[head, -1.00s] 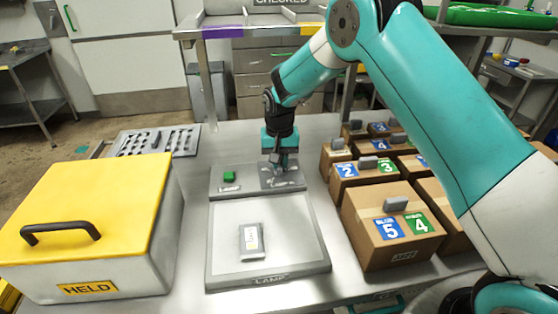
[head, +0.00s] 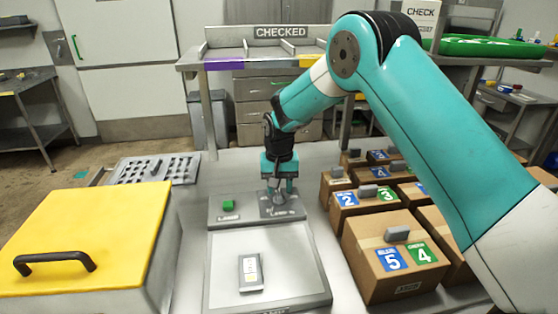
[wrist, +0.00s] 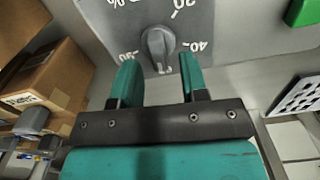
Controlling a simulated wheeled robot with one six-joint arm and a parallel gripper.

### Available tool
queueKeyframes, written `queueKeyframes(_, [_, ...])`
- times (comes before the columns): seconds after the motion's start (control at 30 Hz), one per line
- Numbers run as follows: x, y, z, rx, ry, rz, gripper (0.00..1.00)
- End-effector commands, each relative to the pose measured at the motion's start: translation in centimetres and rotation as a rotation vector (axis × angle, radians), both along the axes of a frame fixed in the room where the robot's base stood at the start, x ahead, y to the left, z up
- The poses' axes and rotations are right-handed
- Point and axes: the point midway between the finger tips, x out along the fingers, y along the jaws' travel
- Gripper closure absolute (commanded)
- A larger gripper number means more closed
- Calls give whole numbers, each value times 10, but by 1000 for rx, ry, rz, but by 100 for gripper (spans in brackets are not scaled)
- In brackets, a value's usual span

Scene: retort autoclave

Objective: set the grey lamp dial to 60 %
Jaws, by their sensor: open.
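The grey lamp dial (wrist: 158,42) sits on a dark grey plate (wrist: 207,20) in the wrist view. White marks 20, 40 and a % sign show around it; another figure at its left is partly legible. A pale mark on the knob is at its lower end in the picture, between 40 and the left figure. My gripper (wrist: 158,62) is open, one finger either side of the knob's lower end, with gaps visible. In the head view my gripper (head: 279,190) points down at the dial plate (head: 292,212), hiding much of the knob.
A green button (head: 229,204) is left of the dial plate. A lamp panel (head: 222,270) with a small labelled packet (head: 250,272) lies in front. Numbered cardboard boxes (head: 370,248) stand close at right. A yellow-lidded container (head: 110,220) is at left, a perforated tray (head: 130,172) behind it.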

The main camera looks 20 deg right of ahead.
Motion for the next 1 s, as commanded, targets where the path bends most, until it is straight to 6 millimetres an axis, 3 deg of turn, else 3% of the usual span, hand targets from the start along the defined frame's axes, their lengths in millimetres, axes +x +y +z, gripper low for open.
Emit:
queueKeyframes(0.4, [1, 0, 100, 1, -8, 0, 60])
queueKeyframes(0.6, [0, 0, 140, 1, -4, -1, 60])
queueKeyframes(0.8, [0, 0, 159, 0, -2, -1, 60])
queueKeyframes(1.0, [0, 0, 162, 0, -2, -1, 60])
